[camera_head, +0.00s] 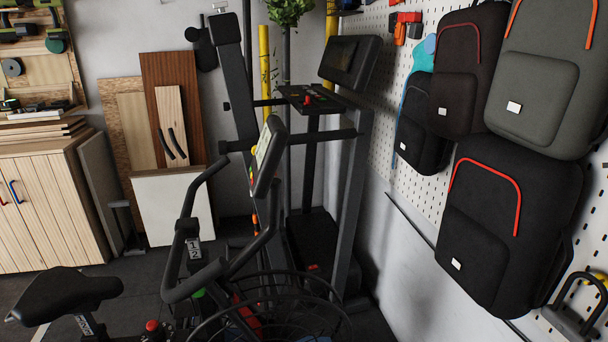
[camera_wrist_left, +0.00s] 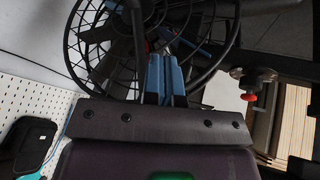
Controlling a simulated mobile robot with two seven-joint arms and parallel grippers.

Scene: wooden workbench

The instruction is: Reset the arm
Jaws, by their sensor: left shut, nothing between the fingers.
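In the left wrist view the blue fingers of my left gripper (camera_wrist_left: 166,76) are together with nothing between them. A round black wire cage (camera_wrist_left: 88,62) and dark bars are seen behind and around the fingers, and I cannot tell the distance to them. Neither of my grippers shows in the head view. My right gripper is in no frame.
An exercise bike (camera_head: 262,160) stands in front of a treadmill (camera_head: 352,62). Several backpacks (camera_head: 505,235) hang on the white pegboard (camera_head: 382,120) at the right. A wooden cabinet (camera_head: 48,210) and leaning boards (camera_head: 172,205) stand at the left. A little dark floor is clear.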

